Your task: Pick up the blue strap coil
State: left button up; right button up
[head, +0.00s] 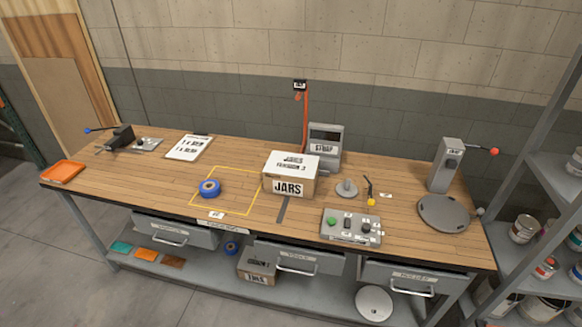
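A blue strap coil (210,188) lies on the wooden workbench (130,183), inside a yellow outlined rectangle. Neither of my grippers shows in the head view.
A cardboard box marked JARS (290,177) stands right of the coil. Behind it is a grey device (325,140); a button panel (351,227) sits at the front. An orange tray (63,172), a clipboard (188,147) and a vise (120,138) are at left. The bench around the coil is clear.

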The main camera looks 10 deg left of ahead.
aim_at(209, 189)
jog(key=z, duration=0.75)
jog(key=i, duration=0.2)
jog(key=u, duration=0.7)
jog(key=k, duration=0.5)
jog(key=u, duration=0.9)
jog(key=i, duration=1.05)
jog(key=u, duration=0.05)
